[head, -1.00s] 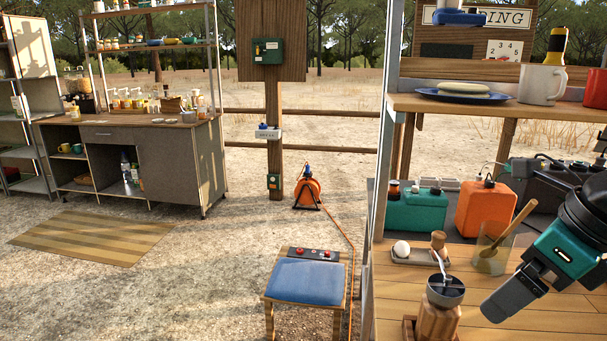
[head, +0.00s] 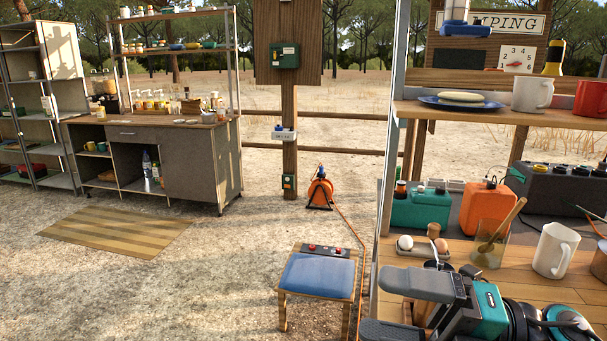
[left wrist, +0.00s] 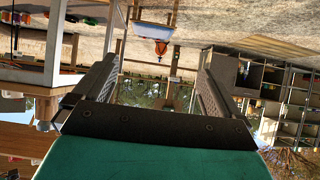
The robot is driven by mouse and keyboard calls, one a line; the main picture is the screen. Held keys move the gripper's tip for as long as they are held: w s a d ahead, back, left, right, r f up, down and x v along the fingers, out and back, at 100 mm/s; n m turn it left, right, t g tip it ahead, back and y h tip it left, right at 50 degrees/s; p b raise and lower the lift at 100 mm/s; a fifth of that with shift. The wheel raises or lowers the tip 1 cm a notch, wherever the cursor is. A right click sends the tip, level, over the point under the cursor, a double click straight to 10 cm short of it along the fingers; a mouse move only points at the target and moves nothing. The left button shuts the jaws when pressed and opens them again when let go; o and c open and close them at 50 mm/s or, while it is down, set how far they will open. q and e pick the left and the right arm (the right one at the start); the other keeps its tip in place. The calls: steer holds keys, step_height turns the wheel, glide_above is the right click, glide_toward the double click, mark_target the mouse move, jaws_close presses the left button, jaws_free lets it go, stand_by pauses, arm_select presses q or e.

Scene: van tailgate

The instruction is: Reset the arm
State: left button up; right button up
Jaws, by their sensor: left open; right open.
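My right gripper (head: 378,305) is at the lower right of the head view, low over the front of the wooden counter (head: 545,286). Its dark fingers point left and are spread apart with nothing between them. Its teal and black wrist covers part of the counter and most of the hand grinder. My left gripper does not show in the head view. In the left wrist view, which is upside down, the left gripper (left wrist: 157,68) has its two dark ridged fingers wide apart and empty, with open ground and a fence beyond.
Near the right gripper are an egg tray, a glass jar (head: 488,250) with a wooden spoon, a white mug (head: 555,251), a teal box (head: 421,208) and an orange box (head: 487,208). A shelf stands above. A blue-topped stool (head: 318,275) and open ground lie left.

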steer(key=w+d+f+m+t+h+p, duration=0.1)
steer(key=w+d+f+m+t+h, duration=0.15)
steer(key=f+m+t+h, duration=0.75)
steer(key=w+d+f+m+t+h+p, duration=0.15)
steer(key=d+f+m+t, duration=0.3)
steer(key=m, duration=1.15)
steer(key=s+f+m+g+h, duration=0.2)
steer(key=s+f+m+g, duration=0.1)
steer(key=f, duration=0.6)
steer(key=s+f+m+g+h, duration=0.3)
steer(key=s+f+m+g, duration=0.1)
steer(key=s+f, duration=0.3)
steer(key=shift+s+f+m, duration=0.4)
steer(key=shift+f, duration=0.5)
steer(key=shift+d+g+h, duration=0.1)
steer(key=shift+g+h, duration=0.15)
